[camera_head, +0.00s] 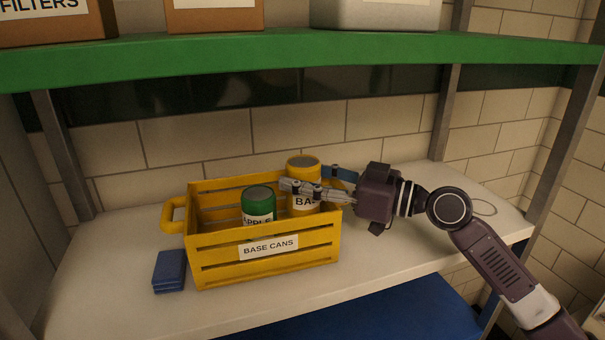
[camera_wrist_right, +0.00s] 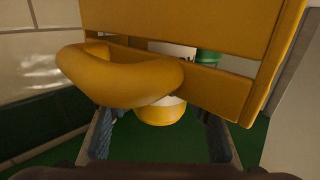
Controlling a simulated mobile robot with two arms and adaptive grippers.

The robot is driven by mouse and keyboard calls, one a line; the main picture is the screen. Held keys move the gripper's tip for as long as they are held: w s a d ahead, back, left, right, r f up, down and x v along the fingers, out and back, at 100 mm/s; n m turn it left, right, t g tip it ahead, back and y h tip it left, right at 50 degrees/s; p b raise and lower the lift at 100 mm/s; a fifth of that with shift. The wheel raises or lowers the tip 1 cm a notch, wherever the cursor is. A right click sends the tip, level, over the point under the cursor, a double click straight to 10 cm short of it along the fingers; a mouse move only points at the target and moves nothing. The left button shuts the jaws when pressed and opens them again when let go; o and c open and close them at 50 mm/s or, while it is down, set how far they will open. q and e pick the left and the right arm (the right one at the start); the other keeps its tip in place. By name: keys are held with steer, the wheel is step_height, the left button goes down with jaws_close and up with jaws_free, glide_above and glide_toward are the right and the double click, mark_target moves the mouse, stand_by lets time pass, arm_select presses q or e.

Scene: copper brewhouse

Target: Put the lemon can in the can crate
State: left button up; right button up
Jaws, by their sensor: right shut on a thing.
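The yellow slatted can crate (camera_head: 210,275), labelled BASE CANS, stands on the white shelf. A yellow can (camera_head: 303,165) with a partly hidden label starting "BA" is at the crate's right end; I see no lemon wording. My right gripper (camera_head: 305,188) reaches in from the right and is shut on this can. The can's top is higher than the green can's; whether it touches the crate floor is hidden. In the right wrist view the yellow can (camera_wrist_right: 160,114) shows between the fingers, behind the crate's yellow handle (camera_wrist_right: 125,80). My left gripper is out of view.
A green can (camera_head: 258,200), labelled like APPLE, stands inside the crate. Small dark blue blocks (camera_head: 169,270) lie left of the crate. A green shelf (camera_head: 300,58) with boxes hangs above.

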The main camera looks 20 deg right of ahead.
steer(key=shift+s+r, duration=0.1)
steer(key=shift+r, duration=0.1)
steer(key=o, duration=1.5)
steer(key=shift+f, duration=0.15)
steer(key=shift+s+d, duration=0.1)
steer(key=shift+d, duration=0.1)
steer(key=v, duration=1.1)
steer(key=shift+s+d, duration=0.2)
steer(key=shift+s, duration=0.05)
